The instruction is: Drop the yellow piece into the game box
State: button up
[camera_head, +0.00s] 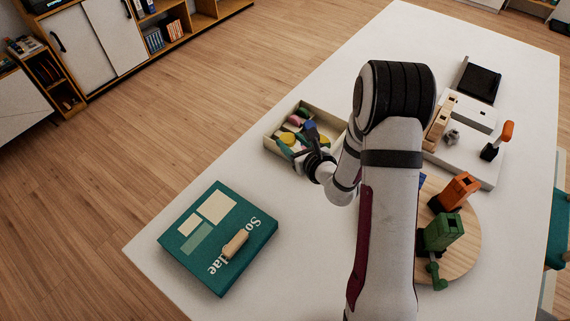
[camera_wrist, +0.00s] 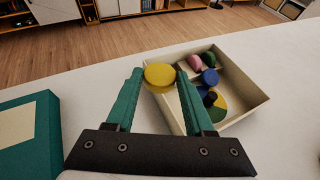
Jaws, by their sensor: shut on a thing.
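My gripper (camera_wrist: 159,77) is shut on the yellow piece (camera_wrist: 161,74), a round disc pinched between its teal fingertips. In the head view the gripper (camera_head: 287,147) and the yellow piece (camera_head: 287,138) are at the left side of the game box. The open, cream-walled game box (camera_head: 327,117) holds pink, blue and green-yellow pieces. In the wrist view the disc overlaps the left corner of the game box (camera_wrist: 248,107); its exact height above the rim is hard to tell. My arm hides part of the box's right side in the head view.
A teal boxed set (camera_head: 190,246) with a wooden handle-like piece (camera_head: 235,244) lies at the front left. Right of my arm are a round wooden board (camera_head: 462,254) with orange and green blocks, a white base with a lever (camera_head: 472,160), and a black tray (camera_head: 480,80).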

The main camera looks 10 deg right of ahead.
jog(key=shift+h, duration=0.3)
jog(key=w+d, duration=0.2)
jog(key=d, duration=0.1)
jog(key=w+d, duration=0.3)
jog(key=w+d+r, duration=0.1)
jog(key=w+d, duration=0.2)
jog(key=shift+w+d+f, duration=0.1)
jog(key=shift+d+f, duration=0.05)
jog(key=shift+f, duration=0.1)
notch_tip(320, 180, down, 5)
jog(key=shift+f, duration=0.15)
jog(key=o, duration=1.4)
